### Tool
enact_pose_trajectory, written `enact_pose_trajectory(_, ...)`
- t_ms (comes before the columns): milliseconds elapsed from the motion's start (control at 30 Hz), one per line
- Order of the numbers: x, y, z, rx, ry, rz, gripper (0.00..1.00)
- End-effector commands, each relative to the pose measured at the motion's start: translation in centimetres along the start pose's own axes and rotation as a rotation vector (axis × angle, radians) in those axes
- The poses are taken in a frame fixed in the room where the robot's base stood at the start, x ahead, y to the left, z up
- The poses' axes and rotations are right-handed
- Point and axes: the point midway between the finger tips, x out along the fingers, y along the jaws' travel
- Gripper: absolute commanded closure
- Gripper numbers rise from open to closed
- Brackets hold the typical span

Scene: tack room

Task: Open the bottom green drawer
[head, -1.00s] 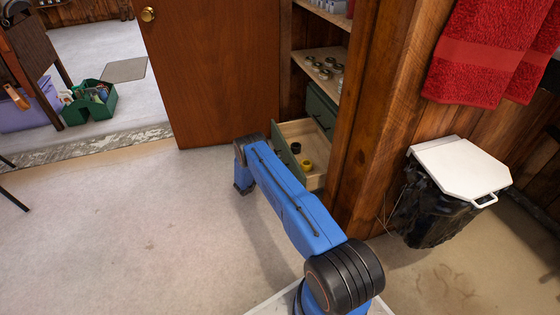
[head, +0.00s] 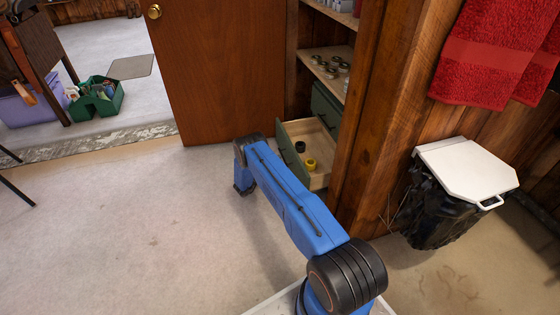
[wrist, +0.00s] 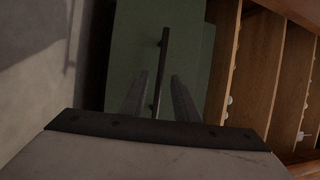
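The bottom green drawer (head: 290,150) stands pulled out from the cabinet in the head view, its pale wooden inside showing. A black roll (head: 300,147) and a yellow roll (head: 310,164) lie in it. A second green drawer (head: 326,106) above it looks shut. In the wrist view a green drawer front (wrist: 135,45) fills the middle, with a dark bar handle (wrist: 163,50). My gripper (wrist: 158,76) has its two fingers apart, one on each side of the handle's lower part. I cannot tell whether they touch it. The head view hides the fingers behind my blue arm.
A brown door (head: 220,70) stands left of the cabinet, and a wooden post (head: 375,110) to its right. A bin with a white lid (head: 465,165) is farther right, under red towels (head: 495,50). A green caddy (head: 97,98) sits far left. The floor (head: 120,230) at left is clear.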

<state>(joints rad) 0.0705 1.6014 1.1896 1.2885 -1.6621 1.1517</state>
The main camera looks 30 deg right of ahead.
Motion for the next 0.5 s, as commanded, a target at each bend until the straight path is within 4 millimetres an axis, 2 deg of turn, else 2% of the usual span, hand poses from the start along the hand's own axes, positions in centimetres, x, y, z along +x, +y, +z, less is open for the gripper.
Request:
enact_pose_trajectory(100,-2.5,0.0,0.1,0.000,-0.003,0.000,0.72)
enact_pose_trajectory(500,-10.4,0.0,0.1,0.000,-0.003,0.000,0.72)
